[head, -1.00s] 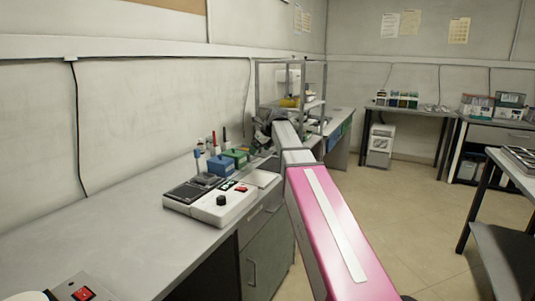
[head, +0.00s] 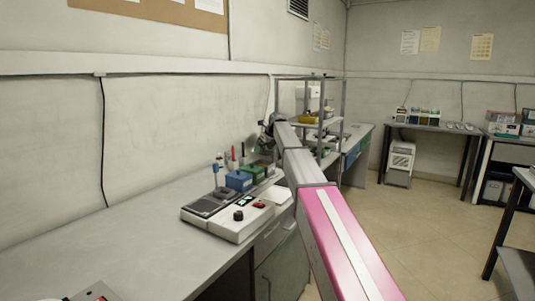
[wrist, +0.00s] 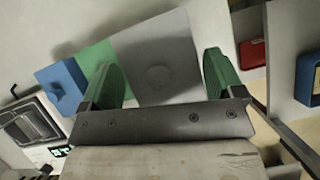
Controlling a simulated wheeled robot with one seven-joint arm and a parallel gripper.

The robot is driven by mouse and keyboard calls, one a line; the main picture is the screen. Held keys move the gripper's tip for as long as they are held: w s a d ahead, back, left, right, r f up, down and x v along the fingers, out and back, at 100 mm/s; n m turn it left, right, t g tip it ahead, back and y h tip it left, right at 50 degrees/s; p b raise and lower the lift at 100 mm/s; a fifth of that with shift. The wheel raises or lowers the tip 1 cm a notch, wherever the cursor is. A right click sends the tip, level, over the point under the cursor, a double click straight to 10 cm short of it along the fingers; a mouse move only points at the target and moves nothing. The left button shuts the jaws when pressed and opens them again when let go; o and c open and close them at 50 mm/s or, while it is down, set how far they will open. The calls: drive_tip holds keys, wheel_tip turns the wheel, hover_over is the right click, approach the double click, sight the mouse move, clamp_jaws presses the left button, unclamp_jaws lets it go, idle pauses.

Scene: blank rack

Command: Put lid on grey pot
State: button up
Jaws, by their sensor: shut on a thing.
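My gripper (wrist: 162,75) has green pads on both sides of a flat grey lid (wrist: 172,52) with a round knob, and it is shut on it. The lid lies close to a green pot (wrist: 98,56) and a blue pot (wrist: 62,84) on its left in the wrist view. The grey pot cannot be told apart from the lid; it may be hidden below it. In the head view my gripper (head: 268,124) is small, at the far end of the bench by the wall. The blue pot (head: 238,181) and green pot (head: 256,172) stand nearer.
A white device with a dark top (head: 228,212) stands on the long grey bench (head: 110,250) before the pots. A metal rack (head: 318,110) stands just beyond my gripper. A red thing (wrist: 253,53) and a blue bin (wrist: 308,80) lie right in the wrist view. The near bench is mostly clear.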

drive_tip(key=shift+w+a+f, duration=0.1)
drive_tip(key=shift+w, duration=0.4)
drive_tip(key=shift+f, duration=2.5)
drive_tip(key=shift+s+f, duration=0.1)
drive_tip(key=shift+f, duration=0.3)
drive_tip(key=o, duration=0.7)
drive_tip(key=shift+c, duration=0.2)
drive_tip(key=shift+r, duration=3.5)
